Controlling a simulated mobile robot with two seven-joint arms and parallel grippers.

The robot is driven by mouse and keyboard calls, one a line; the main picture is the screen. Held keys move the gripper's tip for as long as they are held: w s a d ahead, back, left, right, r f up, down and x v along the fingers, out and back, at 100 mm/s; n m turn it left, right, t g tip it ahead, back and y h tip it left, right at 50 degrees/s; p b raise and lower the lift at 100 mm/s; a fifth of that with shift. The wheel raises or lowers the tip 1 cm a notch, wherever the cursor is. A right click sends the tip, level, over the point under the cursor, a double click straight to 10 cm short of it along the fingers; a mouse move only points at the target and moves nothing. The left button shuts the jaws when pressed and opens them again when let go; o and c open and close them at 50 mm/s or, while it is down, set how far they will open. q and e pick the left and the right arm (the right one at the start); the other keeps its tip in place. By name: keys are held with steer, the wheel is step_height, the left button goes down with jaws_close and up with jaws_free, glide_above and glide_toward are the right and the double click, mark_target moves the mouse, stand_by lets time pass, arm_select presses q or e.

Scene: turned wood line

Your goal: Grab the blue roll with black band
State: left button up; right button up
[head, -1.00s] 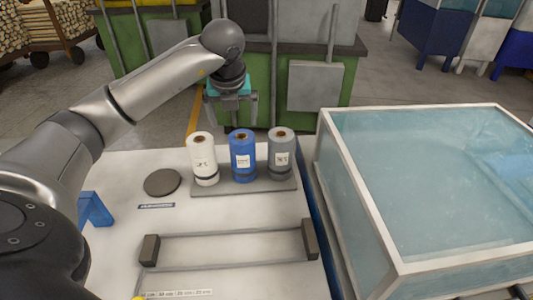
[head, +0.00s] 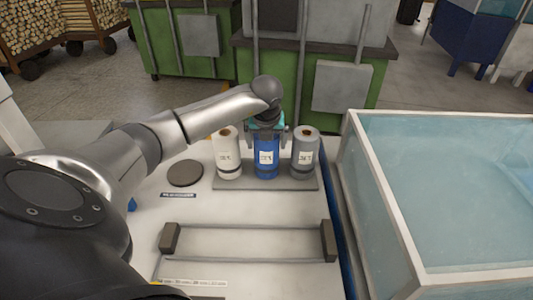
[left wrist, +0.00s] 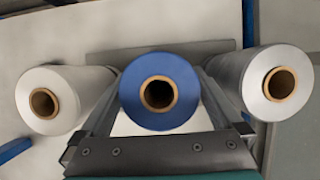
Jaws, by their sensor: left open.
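The blue roll (head: 266,165) stands upright in the middle of a row of three on a grey base plate (head: 225,184). It has a white label and a dark band low down. My left gripper (head: 267,136) is open, pointing down over its top. In the left wrist view the blue roll (left wrist: 158,92) shows end-on, its brown core facing the camera, between the two spread fingers. Whether the fingers touch it cannot be told. My right gripper is not in view.
A white roll (head: 228,155) and a grey roll (head: 305,153) stand close on either side. A dark disc (head: 185,173) lies to the left. A rod frame with dark end blocks (head: 328,241) lies in front. A clear-walled tank (head: 450,200) stands right.

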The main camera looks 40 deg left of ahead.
arm_select(q)
steer(key=shift+x, duration=1.2)
steer(key=shift+c, duration=0.2)
steer(key=c, duration=1.2)
steer(key=shift+r, duration=0.1)
steer(key=shift+c, duration=0.4)
steer(key=shift+r, duration=0.1)
